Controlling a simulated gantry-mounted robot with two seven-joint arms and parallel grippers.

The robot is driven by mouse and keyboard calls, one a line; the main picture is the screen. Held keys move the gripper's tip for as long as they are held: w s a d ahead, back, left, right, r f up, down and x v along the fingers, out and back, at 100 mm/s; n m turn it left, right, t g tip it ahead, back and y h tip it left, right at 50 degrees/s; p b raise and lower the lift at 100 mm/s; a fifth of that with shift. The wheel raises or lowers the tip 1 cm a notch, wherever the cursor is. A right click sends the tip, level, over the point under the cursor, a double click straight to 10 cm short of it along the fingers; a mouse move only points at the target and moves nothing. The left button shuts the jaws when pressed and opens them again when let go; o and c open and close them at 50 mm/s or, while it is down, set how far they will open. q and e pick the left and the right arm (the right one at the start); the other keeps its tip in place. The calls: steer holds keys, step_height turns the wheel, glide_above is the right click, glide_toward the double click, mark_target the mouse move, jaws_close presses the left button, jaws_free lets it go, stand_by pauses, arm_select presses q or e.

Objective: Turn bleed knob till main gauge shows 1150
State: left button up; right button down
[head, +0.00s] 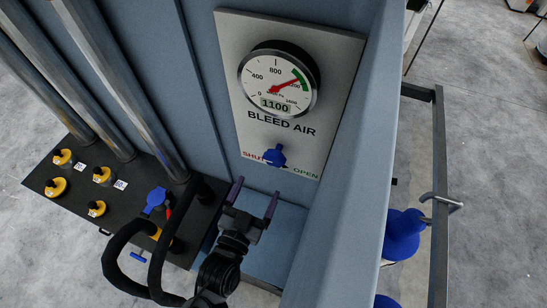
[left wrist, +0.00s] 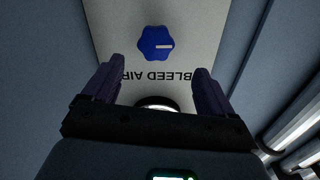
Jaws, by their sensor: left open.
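The main gauge (head: 278,80) is a round white dial on a pale plate marked BLEED AIR. Its display reads 1100 and its red needle points up and right, near the green band. The blue bleed knob (head: 275,155) sits below it, between the SHUT and OPEN labels. In the left wrist view the lobed knob (left wrist: 155,43) has a white mark pointing right. My left gripper (head: 255,192) is open and empty just below the knob, apart from it. Its fingers (left wrist: 154,70) show either side below the knob in the wrist view. My right gripper is not in view.
A black panel (head: 75,203) with several yellow knobs, a blue valve (head: 156,200) and black hoses lies at the left. Steel pipes (head: 102,65) rise behind it. A blue cabinet edge (head: 345,180) stands close right of the plate. A blue tank (head: 402,236) is beyond.

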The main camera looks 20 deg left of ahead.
mark_target(273, 163)
arm_select(q)
steer(key=w+p, duration=0.1)
steer(key=w, duration=0.3)
steer(key=w+p, duration=0.1)
steer(key=w, duration=0.4)
steer(key=shift+d+f, duration=0.1)
steer(key=shift+d, duration=0.1)
steer(key=shift+w+f, duration=0.1)
steer(key=shift+w, duration=0.65)
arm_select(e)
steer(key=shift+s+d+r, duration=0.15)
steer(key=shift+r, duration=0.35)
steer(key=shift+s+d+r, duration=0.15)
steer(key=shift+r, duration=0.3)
arm_select(q)
steer(key=c, duration=1)
steer(key=shift+n+p, duration=0.35)
steer(key=shift+n, duration=0.75)
steer(key=n, duration=0.3)
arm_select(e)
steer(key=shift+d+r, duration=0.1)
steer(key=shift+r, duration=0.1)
